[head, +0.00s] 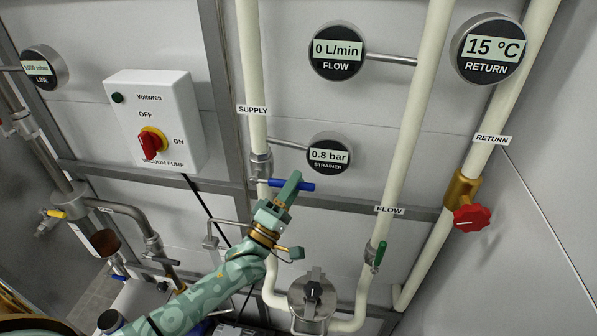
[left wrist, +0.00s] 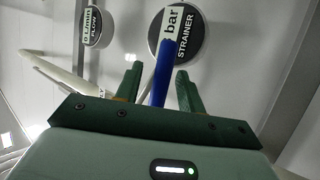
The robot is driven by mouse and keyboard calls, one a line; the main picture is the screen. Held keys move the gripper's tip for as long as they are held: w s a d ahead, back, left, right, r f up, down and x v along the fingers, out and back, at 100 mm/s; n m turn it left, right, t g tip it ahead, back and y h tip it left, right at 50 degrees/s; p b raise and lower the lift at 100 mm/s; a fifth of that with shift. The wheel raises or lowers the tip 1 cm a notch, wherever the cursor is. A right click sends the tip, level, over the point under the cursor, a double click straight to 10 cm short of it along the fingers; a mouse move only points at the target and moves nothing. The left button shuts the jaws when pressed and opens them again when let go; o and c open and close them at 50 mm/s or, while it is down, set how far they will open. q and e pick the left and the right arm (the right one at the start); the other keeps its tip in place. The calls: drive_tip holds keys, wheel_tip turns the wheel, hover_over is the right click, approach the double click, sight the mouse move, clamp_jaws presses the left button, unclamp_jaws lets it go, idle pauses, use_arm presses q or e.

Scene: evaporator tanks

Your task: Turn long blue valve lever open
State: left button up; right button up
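The long blue valve lever (head: 306,187) sits on the valve (head: 261,166) of the pale supply pipe. It lies nearly level and points right, across the pipe. My left gripper (head: 291,187) is at the lever, and a green finger covers its middle part in the head view. In the left wrist view the blue lever (left wrist: 162,72) runs between the two fingers of my left gripper (left wrist: 159,84). The fingers are apart, with a gap showing on each side of the lever. Whether either finger touches it is unclear. My right gripper is not in view.
The strainer gauge (head: 329,155) reads 0.8 bar, just above right of the lever. The flow gauge (head: 337,51) reads 0 L/min. A green lever (head: 378,256) is on the flow pipe, and a red handwheel (head: 472,217) is on the return pipe.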

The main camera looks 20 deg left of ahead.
use_arm(q)
drive_tip(key=shift+x, duration=1.05)
clamp_jaws()
drive_tip(key=shift+f, duration=0.1)
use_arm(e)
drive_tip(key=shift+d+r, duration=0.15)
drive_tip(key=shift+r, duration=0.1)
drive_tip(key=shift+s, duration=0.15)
